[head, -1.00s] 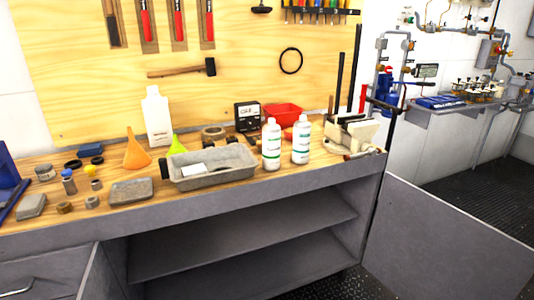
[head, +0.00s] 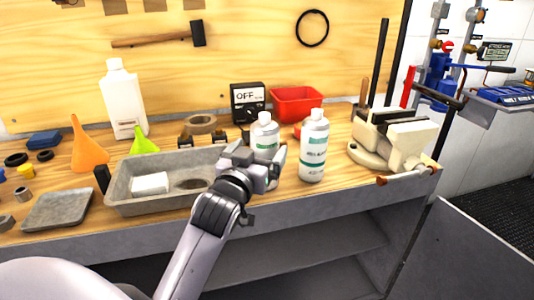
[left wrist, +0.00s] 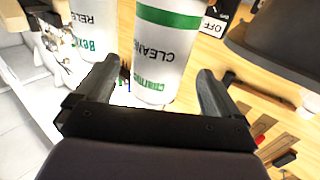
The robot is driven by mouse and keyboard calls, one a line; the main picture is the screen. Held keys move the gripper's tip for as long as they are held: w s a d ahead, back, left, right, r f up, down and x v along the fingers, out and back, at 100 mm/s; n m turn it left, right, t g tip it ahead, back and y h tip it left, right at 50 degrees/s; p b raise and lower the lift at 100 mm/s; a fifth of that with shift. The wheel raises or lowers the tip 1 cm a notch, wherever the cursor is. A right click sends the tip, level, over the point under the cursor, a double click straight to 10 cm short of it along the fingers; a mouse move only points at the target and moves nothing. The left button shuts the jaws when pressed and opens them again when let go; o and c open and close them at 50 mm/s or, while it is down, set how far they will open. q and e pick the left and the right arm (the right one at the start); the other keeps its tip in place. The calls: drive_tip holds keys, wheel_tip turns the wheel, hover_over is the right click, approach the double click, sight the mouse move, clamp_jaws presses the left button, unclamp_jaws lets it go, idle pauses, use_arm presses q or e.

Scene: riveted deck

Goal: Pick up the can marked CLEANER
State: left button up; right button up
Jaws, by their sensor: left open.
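The can marked CLEANER (left wrist: 166,45) is a white bottle-shaped can with a green band, upright between my left fingers in the left wrist view. In the head view the same can (head: 265,131) stands on the bench, its lower part hidden by my left gripper (head: 262,160). My left gripper is open, with a finger on either side of the can in the wrist view (left wrist: 158,78); I cannot tell whether they touch it. A similar white can (head: 313,150) stands close to its right; in the wrist view this other can (left wrist: 91,30) reads RELE. My right gripper is not in view.
A grey tray (head: 128,206) lies left of the gripper. A vise (head: 397,140) stands to the right of the cans. Behind them are a red bin (head: 296,103) and a black OFF box (head: 248,101). A lower shelf is open below the benchtop.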

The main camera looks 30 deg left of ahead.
use_arm(q)
drive_tip(key=shift+w+a, duration=0.1)
drive_tip(key=shift+w, duration=0.5)
drive_tip(key=shift+x, duration=2.25)
drive_tip(key=shift+f, duration=0.1)
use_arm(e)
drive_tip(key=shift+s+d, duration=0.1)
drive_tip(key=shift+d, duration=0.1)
use_arm(q)
drive_tip(key=shift+c, duration=0.4)
drive_tip(key=c, duration=1.2)
drive_tip(key=shift+c, duration=0.2)
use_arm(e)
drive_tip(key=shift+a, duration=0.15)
